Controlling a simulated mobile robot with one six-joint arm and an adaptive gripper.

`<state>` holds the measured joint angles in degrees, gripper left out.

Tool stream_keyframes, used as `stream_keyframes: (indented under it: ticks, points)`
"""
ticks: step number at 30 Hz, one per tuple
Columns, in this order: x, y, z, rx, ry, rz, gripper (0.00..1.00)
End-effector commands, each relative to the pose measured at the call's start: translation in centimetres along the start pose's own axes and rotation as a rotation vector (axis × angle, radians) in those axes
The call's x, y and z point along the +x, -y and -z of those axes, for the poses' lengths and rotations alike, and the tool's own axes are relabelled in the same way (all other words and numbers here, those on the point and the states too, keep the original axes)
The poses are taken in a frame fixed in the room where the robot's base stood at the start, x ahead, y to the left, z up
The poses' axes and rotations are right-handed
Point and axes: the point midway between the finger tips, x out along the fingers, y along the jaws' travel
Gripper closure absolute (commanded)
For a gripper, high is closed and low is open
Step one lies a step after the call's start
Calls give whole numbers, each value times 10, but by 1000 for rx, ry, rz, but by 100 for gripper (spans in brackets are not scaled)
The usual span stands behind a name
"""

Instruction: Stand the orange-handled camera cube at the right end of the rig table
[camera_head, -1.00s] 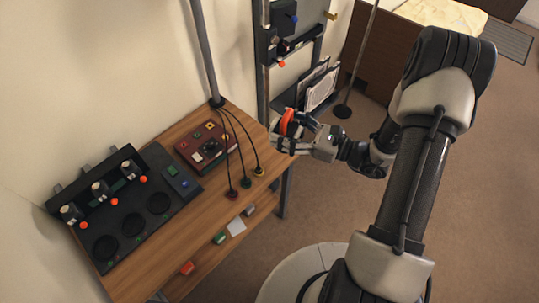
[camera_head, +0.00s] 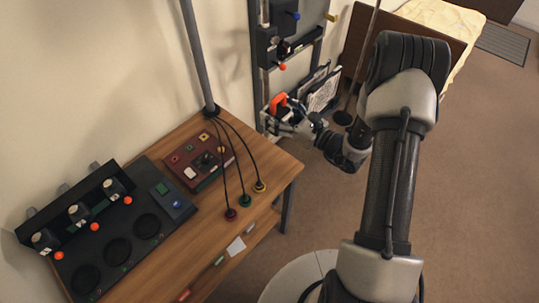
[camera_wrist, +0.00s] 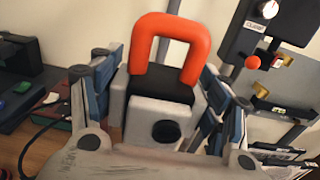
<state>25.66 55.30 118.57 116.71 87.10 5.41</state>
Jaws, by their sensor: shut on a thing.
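The camera cube (camera_wrist: 154,122) has a pale grey body, a dark round lens on its front, a black top and an orange loop handle (camera_wrist: 170,45). It also shows in the head view by its orange handle (camera_head: 279,103). My gripper (camera_wrist: 158,80) is shut on the cube, with blue-padded fingers on both sides of it. In the head view my gripper (camera_head: 285,118) holds the cube upright just past the right end of the wooden table (camera_head: 276,165), in front of the dark rack. The cube's underside is hidden.
A black panel (camera_head: 150,190) with round wells and a dark red box (camera_head: 200,162) stand on the table. Three cables end in coloured plugs near its front edge. A pole (camera_head: 197,55) stands at the back. The rack (camera_head: 268,60) holds flat panels low down. The table's right corner is bare.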

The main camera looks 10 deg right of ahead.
Motion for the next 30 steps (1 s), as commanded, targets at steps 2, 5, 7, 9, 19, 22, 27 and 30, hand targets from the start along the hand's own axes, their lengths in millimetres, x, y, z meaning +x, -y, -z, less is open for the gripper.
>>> stream_keyframes:
  ticks: [2, 5, 7, 9, 19, 22, 27, 30]
  points:
    - [4, 4, 2, 1, 3, 19, 73]
    - [6, 6, 17, 2, 2, 28, 73]
    - [6, 6, 34, 5, 1, 29, 73]
    - [6, 6, 53, 4, 1, 29, 73]
    - [5, 6, 133, 3, 2, 28, 73]
    - [6, 6, 148, 1, 3, 28, 73]
    - [6, 6, 157, -1, 4, 27, 73]
    - [6, 6, 164, 0, 4, 27, 73]
